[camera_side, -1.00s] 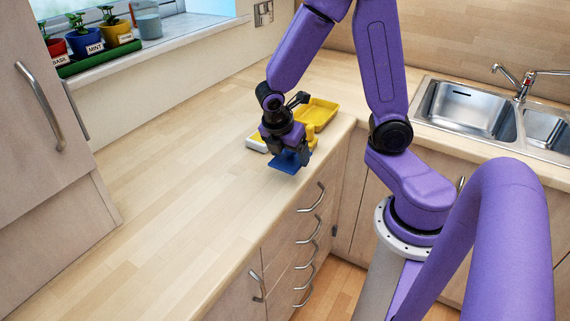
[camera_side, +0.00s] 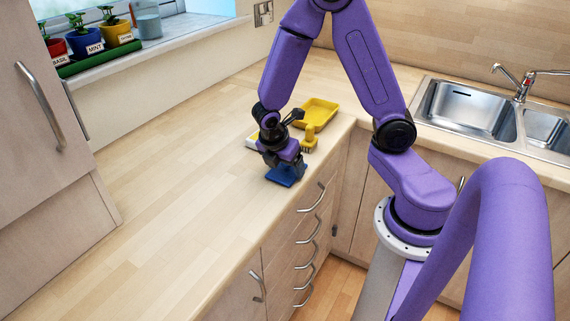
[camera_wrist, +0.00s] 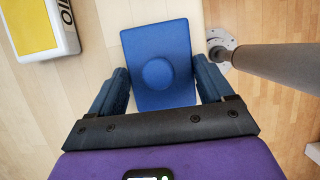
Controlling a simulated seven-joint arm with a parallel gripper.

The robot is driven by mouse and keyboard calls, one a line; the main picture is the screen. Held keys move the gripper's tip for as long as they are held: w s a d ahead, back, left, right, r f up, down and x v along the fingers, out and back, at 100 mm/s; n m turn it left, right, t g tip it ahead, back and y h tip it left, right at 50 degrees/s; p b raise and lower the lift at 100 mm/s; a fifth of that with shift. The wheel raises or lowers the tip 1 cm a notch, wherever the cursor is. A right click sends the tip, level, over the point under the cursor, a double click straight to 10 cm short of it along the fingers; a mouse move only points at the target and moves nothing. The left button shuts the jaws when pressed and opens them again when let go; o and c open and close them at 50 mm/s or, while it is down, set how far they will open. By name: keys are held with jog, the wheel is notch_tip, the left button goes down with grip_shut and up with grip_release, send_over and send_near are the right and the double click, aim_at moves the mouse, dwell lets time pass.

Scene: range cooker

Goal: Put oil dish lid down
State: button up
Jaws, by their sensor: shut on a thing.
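The blue oil dish lid (camera_side: 286,175) is a flat rectangle, at or just above the worktop near its front edge. In the wrist view the lid (camera_wrist: 150,45) shows a round knob in its middle. My gripper (camera_side: 284,160) is above it, shut on it, with a finger on either side in the wrist view (camera_wrist: 160,85). I cannot tell whether the lid touches the wood. The oil dish (camera_wrist: 40,28), white with a yellow top and dark lettering, is to the upper left in the wrist view. In the side view it (camera_side: 252,142) is mostly hidden behind my gripper.
A yellow tray (camera_side: 320,112) and a yellow brush (camera_side: 309,141) lie behind the gripper, near the worktop corner. The worktop (camera_side: 180,180) to the left is clear. Its front edge is close to the lid, above drawers with handles. A sink (camera_side: 465,112) is at the right.

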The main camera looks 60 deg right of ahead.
jog(key=o, duration=0.9)
jog(key=shift+f, duration=0.1)
jog(key=v, duration=1.1)
jog(key=s+a+r+m+y, duration=0.1)
jog(key=s+a+m+y, duration=0.1)
jog(key=s, duration=0.7)
jog(key=s+a+r+m+y, duration=0.1)
jog(key=s+a+m+y, duration=0.1)
jog(key=s+a, duration=0.3)
jog(key=s+m, duration=0.1)
jog(key=s, duration=0.2)
jog(key=shift+s+r+y, duration=0.35)
jog(key=shift+y, duration=0.05)
jog(key=shift+a, duration=0.1)
